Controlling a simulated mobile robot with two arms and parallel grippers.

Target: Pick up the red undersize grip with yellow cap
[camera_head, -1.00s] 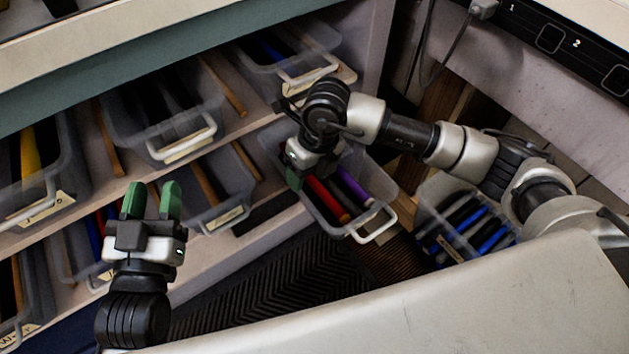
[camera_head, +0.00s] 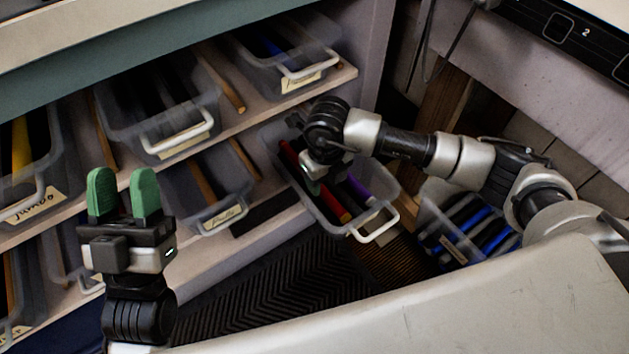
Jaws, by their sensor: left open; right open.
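A red grip with a yellow-orange end (camera_head: 338,209) lies in a clear bin (camera_head: 387,190) on the lower shelf, next to a purple grip (camera_head: 358,189). A dark red length (camera_head: 290,158) shows at the bin's upper left; I cannot tell if it is the same grip. My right gripper (camera_head: 312,184) reaches down into the bin over the red grip, its fingers largely hidden by its own wrist. I cannot tell whether they touch the grip. My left gripper (camera_head: 124,194) is open and empty, green fingers up, in front of the shelves at the left.
Clear bins with dark, blue and yellow grips stand on the shelves, such as the upper bin (camera_head: 285,60) and the lower bin (camera_head: 210,190). Another bin of blue and black grips (camera_head: 468,228) stands at the right. A pale surface (camera_head: 420,300) fills the lower front.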

